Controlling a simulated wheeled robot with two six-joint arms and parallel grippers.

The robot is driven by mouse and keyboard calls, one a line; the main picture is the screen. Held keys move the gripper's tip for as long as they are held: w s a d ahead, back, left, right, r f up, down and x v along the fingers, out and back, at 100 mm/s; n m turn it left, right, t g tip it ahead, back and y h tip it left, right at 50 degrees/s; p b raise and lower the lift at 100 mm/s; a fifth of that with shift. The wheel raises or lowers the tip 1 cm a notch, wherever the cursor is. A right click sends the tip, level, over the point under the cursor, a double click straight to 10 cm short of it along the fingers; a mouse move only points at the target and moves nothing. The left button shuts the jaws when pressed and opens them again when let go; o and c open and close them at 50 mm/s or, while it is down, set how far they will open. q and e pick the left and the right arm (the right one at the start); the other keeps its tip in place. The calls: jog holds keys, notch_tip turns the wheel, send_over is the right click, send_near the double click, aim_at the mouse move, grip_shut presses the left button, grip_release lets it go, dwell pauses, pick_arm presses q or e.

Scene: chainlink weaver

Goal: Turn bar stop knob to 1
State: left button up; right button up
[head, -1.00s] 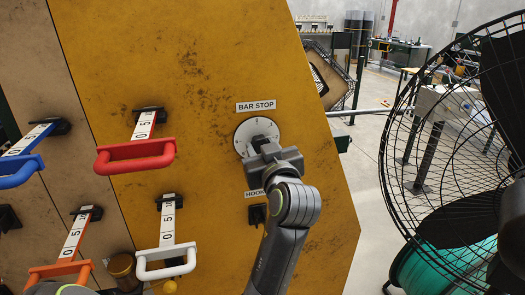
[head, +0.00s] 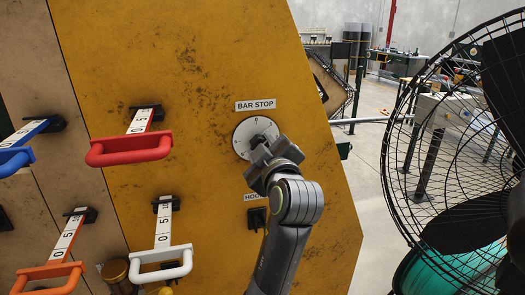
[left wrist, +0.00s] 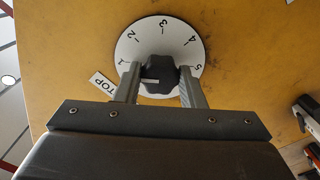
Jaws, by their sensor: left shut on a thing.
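The bar stop dial is a round white plate (head: 243,133) on the yellow panel, under a "BAR STOP" label (head: 256,105). My left gripper (head: 259,152) reaches it from below right and covers its lower part. In the left wrist view the dial (left wrist: 137,42) shows numbers around its rim, including 1, 2, 3 and 5. The black knob (left wrist: 160,69) sits at its centre. The fingers of my left gripper (left wrist: 159,84) are shut on the knob, one on each side. I cannot tell which number the knob points to. My right gripper is not in view.
Red (head: 130,151), white (head: 161,265), blue (head: 14,161) and orange (head: 48,277) handles stick out from the panels at left. A partly hidden "HOOK" label (head: 252,197) is below the dial. A large caged fan (head: 430,160) stands at right.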

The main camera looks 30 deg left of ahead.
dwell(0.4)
pick_arm(q)
jog(key=o, duration=1)
jog(key=shift+w, duration=0.1)
jog(key=shift+f, duration=0.1)
